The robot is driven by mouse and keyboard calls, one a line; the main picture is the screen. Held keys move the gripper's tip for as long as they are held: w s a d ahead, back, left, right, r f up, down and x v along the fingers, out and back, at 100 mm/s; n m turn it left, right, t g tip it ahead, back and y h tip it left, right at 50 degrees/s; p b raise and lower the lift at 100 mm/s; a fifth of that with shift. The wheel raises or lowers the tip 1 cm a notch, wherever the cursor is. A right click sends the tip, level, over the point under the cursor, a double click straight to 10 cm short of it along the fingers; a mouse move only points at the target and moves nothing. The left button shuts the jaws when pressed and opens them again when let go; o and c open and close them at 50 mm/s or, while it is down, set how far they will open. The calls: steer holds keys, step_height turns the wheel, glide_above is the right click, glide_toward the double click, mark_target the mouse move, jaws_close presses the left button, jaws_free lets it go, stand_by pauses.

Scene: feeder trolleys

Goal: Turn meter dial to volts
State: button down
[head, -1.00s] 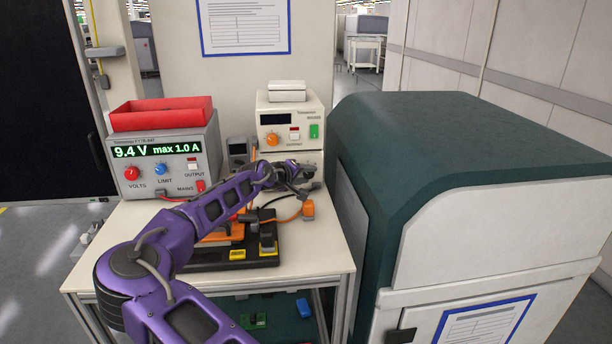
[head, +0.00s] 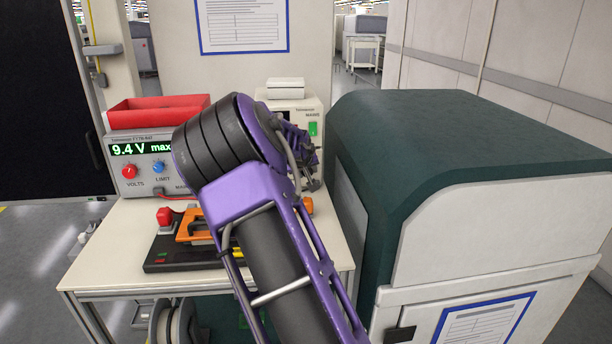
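The handheld meter and its dial are hidden behind my raised purple arm. A second earlier the meter showed as a small dark unit between the two bench instruments. My gripper (head: 308,178) shows only in part beyond the arm, in front of the right-hand cream instrument (head: 308,112). Its fingertips are too small and covered to tell whether they are open or shut, or whether they touch anything.
The grey power supply (head: 128,182) on the left reads 9.4 V, with a red tray (head: 150,118) on top. A black fixture (head: 165,262) with orange parts lies on the bench (head: 110,262). A dark green cabinet (head: 440,130) stands close on the right.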

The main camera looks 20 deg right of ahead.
steer(key=shift+d+m+y, duration=0.1)
steer(key=shift+m+y, duration=0.2)
steer(key=shift+y, duration=0.1)
stand_by(0.4)
steer(key=shift+c, duration=2.2)
jaws_free()
steer(key=p+v, duration=0.4)
steer(key=v, duration=1.3)
steer(key=shift+s+d+r, duration=0.15)
steer(key=shift+s, duration=0.2)
